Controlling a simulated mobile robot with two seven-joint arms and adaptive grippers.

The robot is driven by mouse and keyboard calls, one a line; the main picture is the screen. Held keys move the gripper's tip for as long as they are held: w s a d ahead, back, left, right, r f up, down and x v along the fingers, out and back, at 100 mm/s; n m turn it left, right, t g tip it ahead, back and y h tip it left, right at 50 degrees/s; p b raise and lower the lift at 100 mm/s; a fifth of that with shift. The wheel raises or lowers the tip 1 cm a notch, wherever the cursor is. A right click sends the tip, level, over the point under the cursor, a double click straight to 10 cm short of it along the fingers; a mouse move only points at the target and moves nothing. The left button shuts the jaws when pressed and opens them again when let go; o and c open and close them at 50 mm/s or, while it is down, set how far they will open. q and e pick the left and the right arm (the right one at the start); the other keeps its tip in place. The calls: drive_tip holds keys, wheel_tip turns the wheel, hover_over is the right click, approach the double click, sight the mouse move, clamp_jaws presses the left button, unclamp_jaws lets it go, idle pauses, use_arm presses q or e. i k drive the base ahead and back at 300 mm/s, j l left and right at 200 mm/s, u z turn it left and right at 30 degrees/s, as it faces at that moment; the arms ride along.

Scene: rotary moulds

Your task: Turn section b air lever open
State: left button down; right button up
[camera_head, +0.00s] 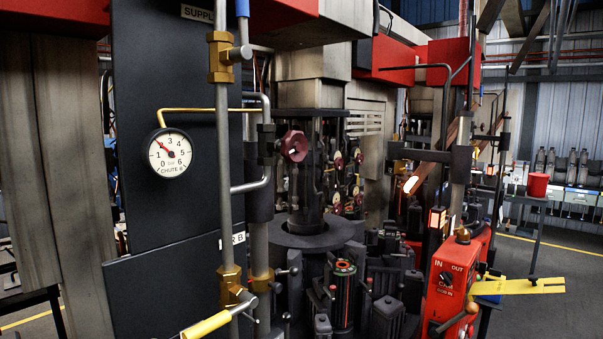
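A white label (232,240), partly hidden by a grey vertical pipe and ending in "R B", is on the edge of a dark panel at left centre. Below it, a brass valve (230,287) sits on the pipe. A lever with a yellow grip (206,325) runs from below this valve toward the lower left, slanting across the pipe line; its far end is near the bottom edge. I cannot tell the valve's state for certain. Neither of my grippers is in view, and nothing touches the lever.
A pressure gauge (170,153) marked "CHUTE" hangs on the dark panel (150,60). An upper brass valve (220,57) has a blue-gripped handle (242,8). A red control box (452,278) with a yellow bar (520,286) stands right. Machinery crowds the centre.

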sight(247, 300)
drive_tip(key=k+l, duration=0.45)
drive_tip(key=k, duration=0.15)
drive_tip(key=k+l, duration=0.5)
drive_tip(key=k, duration=0.15)
